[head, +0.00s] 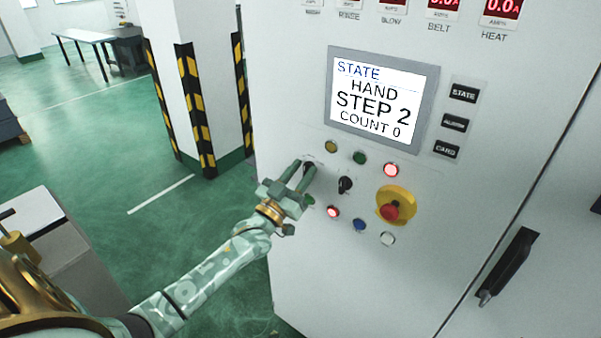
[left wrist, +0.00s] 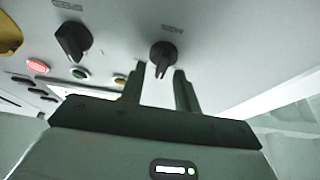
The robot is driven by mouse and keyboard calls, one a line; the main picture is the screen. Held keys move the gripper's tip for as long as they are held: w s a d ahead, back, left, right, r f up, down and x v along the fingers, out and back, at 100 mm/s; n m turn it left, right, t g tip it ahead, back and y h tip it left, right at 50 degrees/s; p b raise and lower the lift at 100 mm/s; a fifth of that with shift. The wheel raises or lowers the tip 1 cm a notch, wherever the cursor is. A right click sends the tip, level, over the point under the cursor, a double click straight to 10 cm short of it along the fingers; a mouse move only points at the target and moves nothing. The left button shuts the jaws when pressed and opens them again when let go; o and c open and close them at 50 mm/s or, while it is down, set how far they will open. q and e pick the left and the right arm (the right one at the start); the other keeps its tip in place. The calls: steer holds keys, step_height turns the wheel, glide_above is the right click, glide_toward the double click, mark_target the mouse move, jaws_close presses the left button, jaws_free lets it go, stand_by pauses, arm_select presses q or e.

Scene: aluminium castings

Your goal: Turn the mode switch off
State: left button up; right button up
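The mode switch (left wrist: 163,55) is a black rotary knob on the pale cabinet front. In the left wrist view its label is upside down and hard to read, and its grip points down the picture. In the head view my fingers mostly hide it. My left gripper (head: 304,166) is at the upper left of the lower control group. In the left wrist view the gripper (left wrist: 160,69) is open, one finger on each side of the knob's grip, with gaps visible. A second black knob (head: 345,185) sits to the right. My right gripper is not in view.
The screen (head: 380,98) reads STATE, HAND, STEP 2, COUNT 0. A red emergency button on a yellow base (head: 381,196) is right of the knobs. Several coloured buttons surround them, two lit red. A black door handle (head: 508,266) is lower right. A striped pillar (head: 192,100) stands left.

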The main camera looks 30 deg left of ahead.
arm_select(q)
steer(key=c, duration=0.6)
steer(key=n+y+p, duration=0.1)
steer(key=n+p, duration=0.1)
steer(key=n, duration=0.1)
steer(key=n+g+y+p, duration=0.1)
steer(key=n+y+p, duration=0.1)
steer(key=n, duration=0.2)
steer(key=n+y+p, duration=0.2)
steer(key=n+p, duration=0.1)
steer(key=shift+a+n+g, duration=0.2)
steer(key=shift+n+g, duration=0.1)
steer(key=shift+n, duration=0.1)
steer(key=shift+f+n+y+p, duration=0.1)
steer(key=shift+n+y+p, duration=0.45)
steer(key=shift+n, duration=0.35)
steer(key=shift+f, duration=0.1)
